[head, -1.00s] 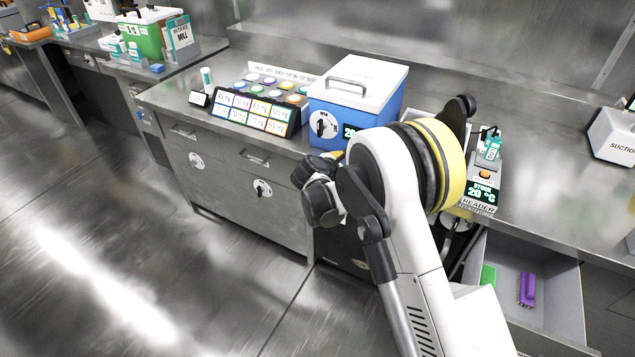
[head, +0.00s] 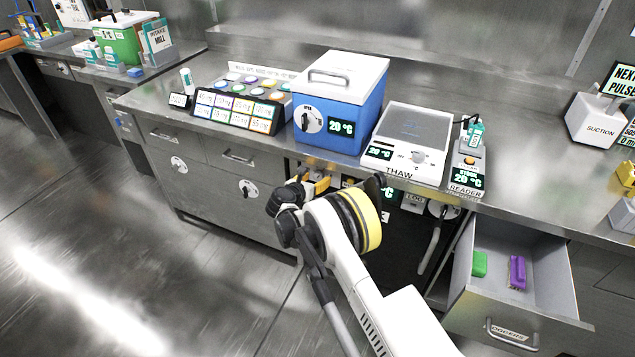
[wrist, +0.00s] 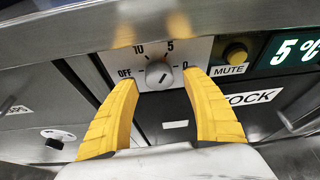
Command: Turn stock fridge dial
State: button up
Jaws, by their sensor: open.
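The stock fridge dial (wrist: 158,73) is a small grey knob on a white plate marked OFF, 10, 5 and 0, in the upper middle of the wrist view. Its exact pointer direction is hard to tell. A display (wrist: 295,50) to the right reads 5 °C, and a STOCK label (wrist: 245,100) sits below it. My gripper (wrist: 158,80) is open, its yellow fingers on either side of the dial with gaps visible. In the head view my gripper (head: 318,186) is under the counter's front edge, and my arm partly hides the fridge front.
A yellow MUTE button (wrist: 235,54) is close to the right finger. The counter edge (wrist: 90,25) overhangs the panel. A blue box (head: 340,112) and a THAW device (head: 408,145) stand above. An open drawer (head: 520,300) juts out at right.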

jog(key=shift+w+d+f, duration=0.2)
jog(key=shift+w+d, duration=0.05)
jog(key=shift+w, duration=0.4)
jog(key=c, duration=1.2)
jog(key=m+t+y, duration=0.1)
jog(key=m+y, duration=0.2)
jog(key=m, duration=0.1)
jog(key=shift+m, duration=0.3)
jog(key=m+t+y, duration=0.1)
jog(key=m, duration=0.2)
jog(key=shift+m+t+y, duration=0.3)
jog(key=shift+t+y, duration=0.1)
